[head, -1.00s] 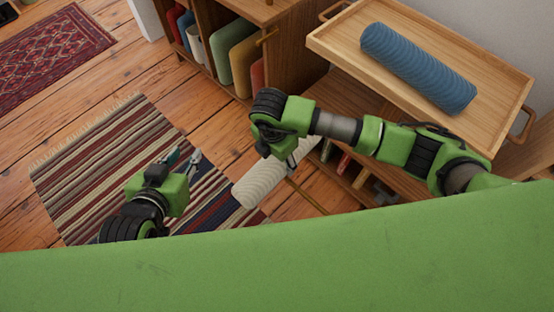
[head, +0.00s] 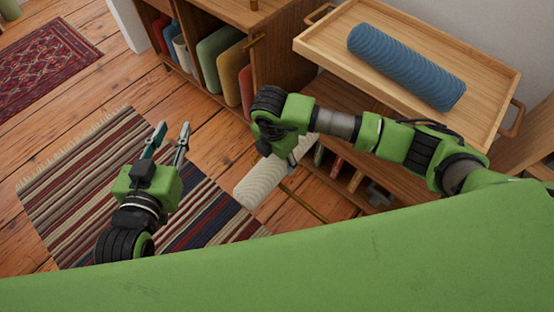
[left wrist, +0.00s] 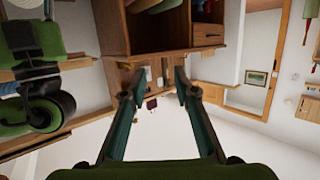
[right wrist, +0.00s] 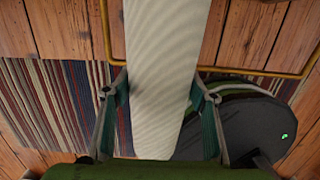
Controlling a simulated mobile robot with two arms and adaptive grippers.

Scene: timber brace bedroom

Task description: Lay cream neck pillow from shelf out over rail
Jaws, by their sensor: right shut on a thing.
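The cream neck pillow (head: 262,181) is a ribbed roll, gripped by my right gripper (head: 288,152) above the floor. In the right wrist view the pillow (right wrist: 166,60) runs lengthwise between the two fingers of the right gripper (right wrist: 160,95), which is shut on it. The thin brass rail (head: 304,202) passes by the pillow; in the right wrist view the rail (right wrist: 245,72) crosses behind it. I cannot tell whether they touch. My left gripper (head: 172,128) is open and empty over the striped rug, left of the pillow; its spread fingers (left wrist: 160,75) show in the left wrist view.
A wooden tray (head: 330,42) holding a blue ribbed roll (head: 406,67) sits at upper right, above a low wooden shelf. A cabinet (head: 285,45) with coloured cushions stands behind. The striped rug (head: 80,180) and plank floor leave open room at left.

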